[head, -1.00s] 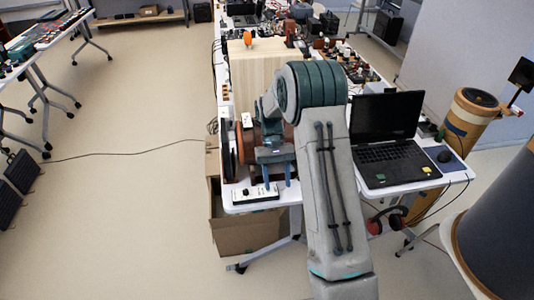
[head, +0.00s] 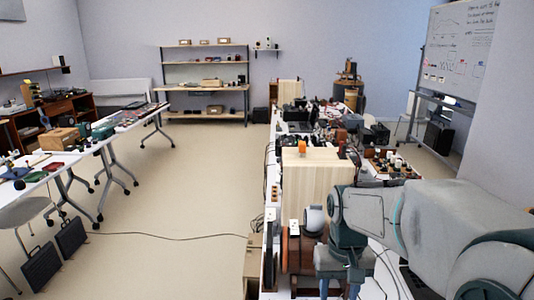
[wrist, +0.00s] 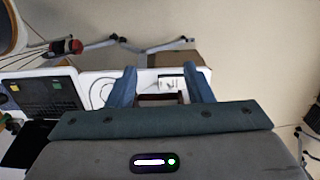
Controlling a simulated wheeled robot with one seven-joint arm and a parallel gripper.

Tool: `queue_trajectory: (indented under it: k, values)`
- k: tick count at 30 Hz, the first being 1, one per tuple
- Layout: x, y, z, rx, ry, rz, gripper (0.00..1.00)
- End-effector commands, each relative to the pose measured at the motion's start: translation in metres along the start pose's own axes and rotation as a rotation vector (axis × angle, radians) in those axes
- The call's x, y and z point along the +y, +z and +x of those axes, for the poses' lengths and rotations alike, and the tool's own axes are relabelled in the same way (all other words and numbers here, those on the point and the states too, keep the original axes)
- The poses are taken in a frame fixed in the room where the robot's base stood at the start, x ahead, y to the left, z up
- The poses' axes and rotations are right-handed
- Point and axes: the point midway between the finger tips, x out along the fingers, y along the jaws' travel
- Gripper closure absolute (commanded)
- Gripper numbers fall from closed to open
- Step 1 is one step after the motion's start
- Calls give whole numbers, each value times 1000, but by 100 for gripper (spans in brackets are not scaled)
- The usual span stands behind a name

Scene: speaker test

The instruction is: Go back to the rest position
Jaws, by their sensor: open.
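My gripper (head: 338,290) is open and points down over the near end of the long white table in the head view. In the wrist view its two blue fingers (wrist: 160,75) are spread apart with nothing held between them. My grey arm comes in from the lower right of the head view and hides part of the table. The fingertips lie near the bottom edge of the head view, beside a brown device with a dark disc (head: 270,264). I cannot tell how far they are above the tabletop.
A pale wooden box (head: 317,180) stands on the table beyond my gripper. A cardboard box (wrist: 176,60) is by the table edge. Open floor (head: 190,190) lies left.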

Motion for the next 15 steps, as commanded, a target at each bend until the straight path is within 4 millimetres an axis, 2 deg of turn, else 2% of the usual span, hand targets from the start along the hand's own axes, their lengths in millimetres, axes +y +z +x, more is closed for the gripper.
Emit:
queue_trajectory:
  k: [3, 9, 15]
  values:
    - [0, 27, -12, 91, 0, 0, 54]
    - [0, 67, -21, 234, -3, -1, 54]
    - [0, 94, -21, 335, -5, -3, 54]
